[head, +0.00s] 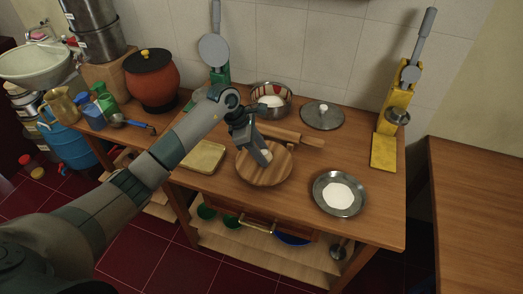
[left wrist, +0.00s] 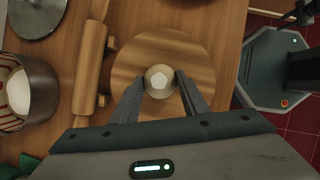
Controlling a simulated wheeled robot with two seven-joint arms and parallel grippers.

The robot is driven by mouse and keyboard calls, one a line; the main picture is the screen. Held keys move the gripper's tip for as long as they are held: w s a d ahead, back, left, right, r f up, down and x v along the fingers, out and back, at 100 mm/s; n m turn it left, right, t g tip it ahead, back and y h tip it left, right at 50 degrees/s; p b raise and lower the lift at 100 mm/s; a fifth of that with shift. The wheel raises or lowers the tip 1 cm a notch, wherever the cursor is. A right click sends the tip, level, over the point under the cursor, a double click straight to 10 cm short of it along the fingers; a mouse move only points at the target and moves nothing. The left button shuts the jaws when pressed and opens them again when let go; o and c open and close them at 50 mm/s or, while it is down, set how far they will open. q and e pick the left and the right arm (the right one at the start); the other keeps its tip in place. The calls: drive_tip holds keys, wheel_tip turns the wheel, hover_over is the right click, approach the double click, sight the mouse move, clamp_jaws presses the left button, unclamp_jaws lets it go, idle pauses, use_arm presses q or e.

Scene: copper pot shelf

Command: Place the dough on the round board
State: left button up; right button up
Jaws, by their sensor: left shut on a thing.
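The dough (left wrist: 160,81) is a small pale ball between the fingertips of my left gripper (left wrist: 160,88) in the left wrist view. My left gripper (head: 262,158) is shut on it, over the round board in the head view. The round wooden board (head: 262,176) lies on the table; it also shows beneath the dough in the left wrist view (left wrist: 195,50). I cannot tell whether the dough touches the board. In the head view the fingers hide most of the dough. My right gripper is not in view.
A rolling pin (head: 290,134) lies just behind the board. A steel plate with a white round (head: 340,195) stands to the right, a square wooden tray (head: 201,157) to the left. A bowl (head: 271,100), a lid (head: 322,115) and a yellow press (head: 385,140) stand further back.

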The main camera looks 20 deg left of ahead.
use_arm(q)
drive_tip(key=shift+f, duration=0.15)
drive_tip(key=o, duration=1.1)
drive_tip(key=shift+c, duration=0.2)
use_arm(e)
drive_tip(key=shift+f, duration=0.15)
use_arm(q)
drive_tip(key=shift+r, duration=0.2)
drive_tip(key=shift+a+r, duration=0.1)
drive_tip(key=shift+a, duration=0.05)
drive_tip(key=b+v, duration=0.3)
drive_tip(key=v, duration=0.8)
drive_tip(key=shift+r, duration=0.35)
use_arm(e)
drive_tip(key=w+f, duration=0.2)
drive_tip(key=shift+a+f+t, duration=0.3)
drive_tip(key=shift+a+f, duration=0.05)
